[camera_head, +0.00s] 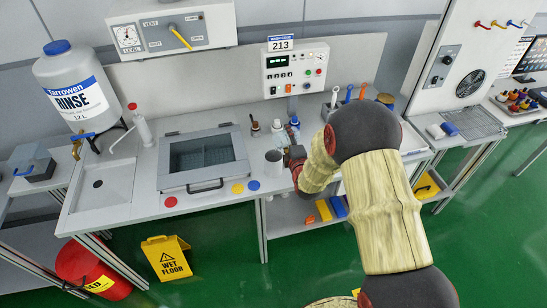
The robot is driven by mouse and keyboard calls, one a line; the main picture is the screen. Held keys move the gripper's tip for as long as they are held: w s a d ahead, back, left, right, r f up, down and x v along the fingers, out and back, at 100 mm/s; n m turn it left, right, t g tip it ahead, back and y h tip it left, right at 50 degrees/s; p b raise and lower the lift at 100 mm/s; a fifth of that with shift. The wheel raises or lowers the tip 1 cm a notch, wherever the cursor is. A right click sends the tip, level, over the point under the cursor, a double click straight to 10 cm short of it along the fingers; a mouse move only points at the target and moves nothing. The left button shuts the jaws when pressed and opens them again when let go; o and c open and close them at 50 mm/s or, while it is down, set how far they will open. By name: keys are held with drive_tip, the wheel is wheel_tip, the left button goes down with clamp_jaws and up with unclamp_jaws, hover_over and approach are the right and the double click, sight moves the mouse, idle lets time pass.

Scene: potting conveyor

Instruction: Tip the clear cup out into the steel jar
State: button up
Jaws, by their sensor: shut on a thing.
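A grey cylindrical vessel, which looks like the steel jar (274,163), stands upright on the bench right of the lidded basin. My gripper (290,154) is low over the bench, close against the jar's right side in this view. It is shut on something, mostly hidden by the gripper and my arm. I take this to be the clear cup, but its outline, tilt and contents cannot be made out. Whether the gripper touches the jar cannot be told.
Several small bottles (279,129) stand just behind the jar. The lidded basin (204,160) is to the left. A yellow disc (237,188) and a blue disc (254,185) lie near the front edge. A control box (296,70) rises behind. Tool handles stand behind my arm.

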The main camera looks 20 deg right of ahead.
drive_tip(key=shift+a+r+n+b, duration=0.15)
drive_tip(key=shift+n+b, duration=0.35)
drive_tip(key=shift+b, duration=0.45)
drive_tip(key=shift+t, duration=0.3)
drive_tip(key=b, duration=0.1)
drive_tip(key=n+b, duration=0.1)
drive_tip(key=b, duration=0.1)
drive_tip(key=shift+s+a, duration=0.15)
drive_tip(key=shift+a, duration=0.1)
drive_tip(key=shift+c, duration=0.2)
drive_tip(key=shift+r+p, duration=0.4)
drive_tip(key=shift+p, duration=0.3)
drive_tip(key=shift+d+m+p, duration=0.25)
drive_tip(key=shift+m+p, duration=0.15)
drive_tip(key=shift+p, duration=0.7)
drive_tip(key=shift+d+m+p, duration=0.2)
drive_tip(key=shift+m+p, duration=0.2)
drive_tip(key=shift+p, duration=0.4)
drive_tip(key=shift+d+f+m+g+p, duration=0.1)
drive_tip(key=shift+f+m+g+p, duration=0.25)
drive_tip(key=shift+p, duration=0.3)
drive_tip(key=shift+w+f, duration=0.2)
drive_tip(key=shift+f, duration=0.2)
drive_tip(key=shift+m+p, duration=0.3)
drive_tip(key=shift+m, duration=0.05)
